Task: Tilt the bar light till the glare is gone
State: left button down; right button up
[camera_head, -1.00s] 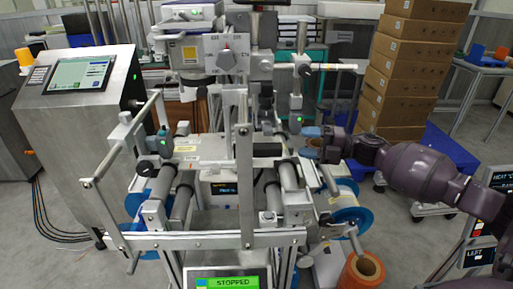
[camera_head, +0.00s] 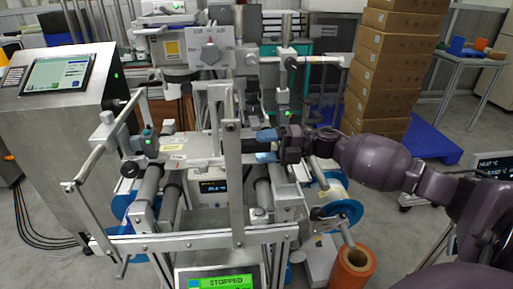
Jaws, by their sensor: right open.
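A pale horizontal bar, apparently the bar light (camera_head: 200,147), crosses the middle of the machine behind an upright grey post. It carries a small yellow label near its left end. My right gripper (camera_head: 266,146) comes in from the right with its blue-tipped fingers apart, one above the other, at the bar's right end. I cannot tell whether they touch it. Part of that end is hidden by the gripper and the post. Glare cannot be made out. My left gripper is out of view.
Metal posts, side rails and rollers crowd around the bar. A green display (camera_head: 222,281) reading STOPPED sits at the front. A blue-flanged reel (camera_head: 338,207) and an orange roll (camera_head: 352,268) stand at lower right. Stacked cartons (camera_head: 388,75) stand behind my right arm.

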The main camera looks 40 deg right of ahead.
jog(key=shift+x, duration=1)
jog(key=c, duration=0.9)
jog(key=shift+n, duration=1.1)
jog(key=shift+f+n, duration=0.2)
jog(key=shift+n, duration=1.6)
